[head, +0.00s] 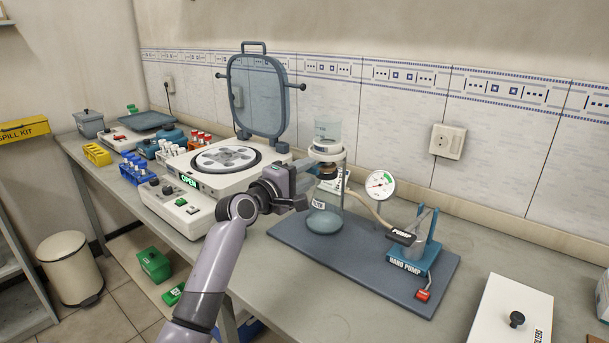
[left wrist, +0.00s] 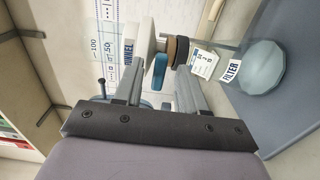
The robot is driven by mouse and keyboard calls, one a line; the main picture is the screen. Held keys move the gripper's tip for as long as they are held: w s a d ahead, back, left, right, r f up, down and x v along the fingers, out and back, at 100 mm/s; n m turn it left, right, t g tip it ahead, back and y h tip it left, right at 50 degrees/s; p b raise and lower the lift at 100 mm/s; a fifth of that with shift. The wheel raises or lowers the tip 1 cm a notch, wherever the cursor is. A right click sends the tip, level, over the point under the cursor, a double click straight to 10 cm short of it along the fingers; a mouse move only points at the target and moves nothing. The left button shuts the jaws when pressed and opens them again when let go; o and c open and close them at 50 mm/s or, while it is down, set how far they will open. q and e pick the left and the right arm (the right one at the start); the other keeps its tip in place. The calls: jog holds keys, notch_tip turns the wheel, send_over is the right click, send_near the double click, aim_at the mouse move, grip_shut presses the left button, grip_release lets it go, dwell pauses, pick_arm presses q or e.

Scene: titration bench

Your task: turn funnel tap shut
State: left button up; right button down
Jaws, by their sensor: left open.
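The funnel (head: 327,132) is a clear cup on top of the filter flask (head: 325,215), which stands on a dark mat. In the left wrist view the funnel (left wrist: 105,45) is at the left and the flask (left wrist: 262,68) at the right. The blue tap handle (left wrist: 160,72) shows between them, beside the white and brown neck parts. My left gripper (head: 306,185) is at the flask's neck. In the left wrist view its open fingers (left wrist: 161,82) lie on either side of the tap handle; I cannot tell whether they touch it. My right gripper is out of view.
The dark mat (head: 290,246) also bears a blue hand pump (head: 418,250) and a dial gauge (head: 380,185) on a hose. A centrifuge (head: 190,192) with its lid raised stands left of the flask. A white box (head: 512,310) is at the right.

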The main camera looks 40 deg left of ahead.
pick_arm(q)
jog(key=s, duration=0.7)
jog(key=shift+a+b, duration=0.3)
dwell(0.3)
